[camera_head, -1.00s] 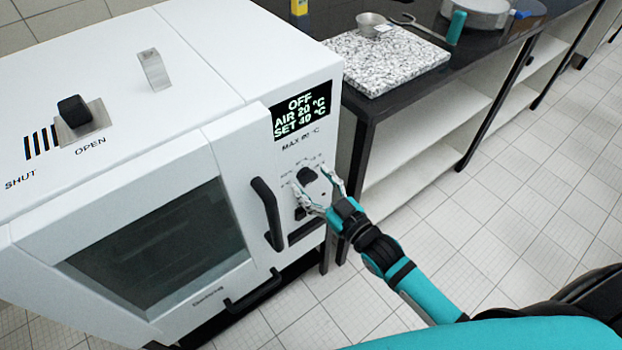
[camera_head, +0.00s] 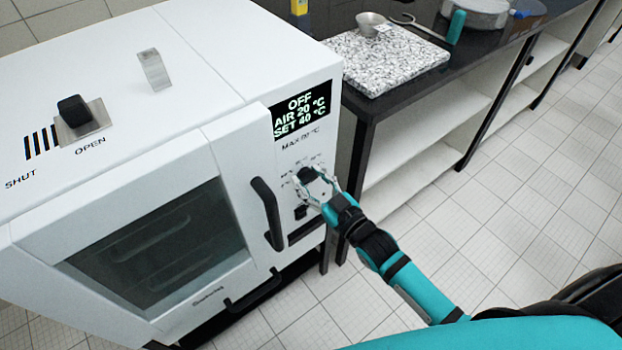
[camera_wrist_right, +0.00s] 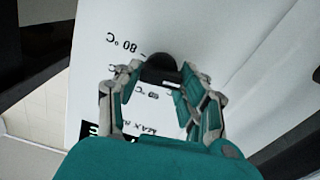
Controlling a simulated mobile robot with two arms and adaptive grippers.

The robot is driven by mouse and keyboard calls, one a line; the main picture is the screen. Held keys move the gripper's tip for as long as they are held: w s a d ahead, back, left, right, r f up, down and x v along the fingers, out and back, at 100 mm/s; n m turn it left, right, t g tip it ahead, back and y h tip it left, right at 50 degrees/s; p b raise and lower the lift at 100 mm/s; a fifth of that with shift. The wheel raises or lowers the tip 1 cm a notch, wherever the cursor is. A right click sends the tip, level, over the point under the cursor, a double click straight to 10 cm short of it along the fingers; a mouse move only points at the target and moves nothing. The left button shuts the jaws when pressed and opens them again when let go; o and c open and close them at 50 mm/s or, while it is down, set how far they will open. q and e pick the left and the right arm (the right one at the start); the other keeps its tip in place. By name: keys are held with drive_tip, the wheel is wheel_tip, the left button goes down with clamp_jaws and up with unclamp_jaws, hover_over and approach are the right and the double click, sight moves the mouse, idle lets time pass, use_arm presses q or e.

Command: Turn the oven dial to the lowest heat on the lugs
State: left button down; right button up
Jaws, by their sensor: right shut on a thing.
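The oven (camera_head: 230,170) is white, with a dark door window and a black handle. Its display (camera_head: 301,115) reads OFF, AIR 20 °C, SET 40 °C. The black dial (camera_head: 307,174) is on the front panel below the display, with small heat marks around it. My right gripper (camera_head: 322,181) is at the dial with its fingers shut on it. In the right wrist view the dial (camera_wrist_right: 158,66) shows between the fingertips, and a mark near it reads 80 °C. The dial's pointer is hidden or too small to read. My left gripper is not in view.
A black switch (camera_head: 301,212) sits just below the dial, and the door handle (camera_head: 268,213) is to its left. A vent slider (camera_head: 74,111) is on the oven top. A dark bench with a granite slab (camera_head: 385,60) stands right of the oven; tiled floor is clear.

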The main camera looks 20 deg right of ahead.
drive_tip(key=shift+m+p, duration=0.7)
drive_tip(key=shift+m, duration=0.3)
drive_tip(key=m+p, duration=0.1)
drive_tip(key=m, duration=0.1)
drive_tip(key=shift+d+m, duration=0.1)
drive_tip(key=shift+m, duration=0.2)
drive_tip(key=m+p, duration=0.1)
drive_tip(key=m, duration=0.8)
drive_tip(key=shift+d+f, duration=0.1)
drive_tip(key=shift+f, duration=0.05)
drive_tip(key=m, duration=0.6)
drive_tip(key=shift+w+f+b, duration=0.1)
drive_tip(key=shift+b, duration=0.25)
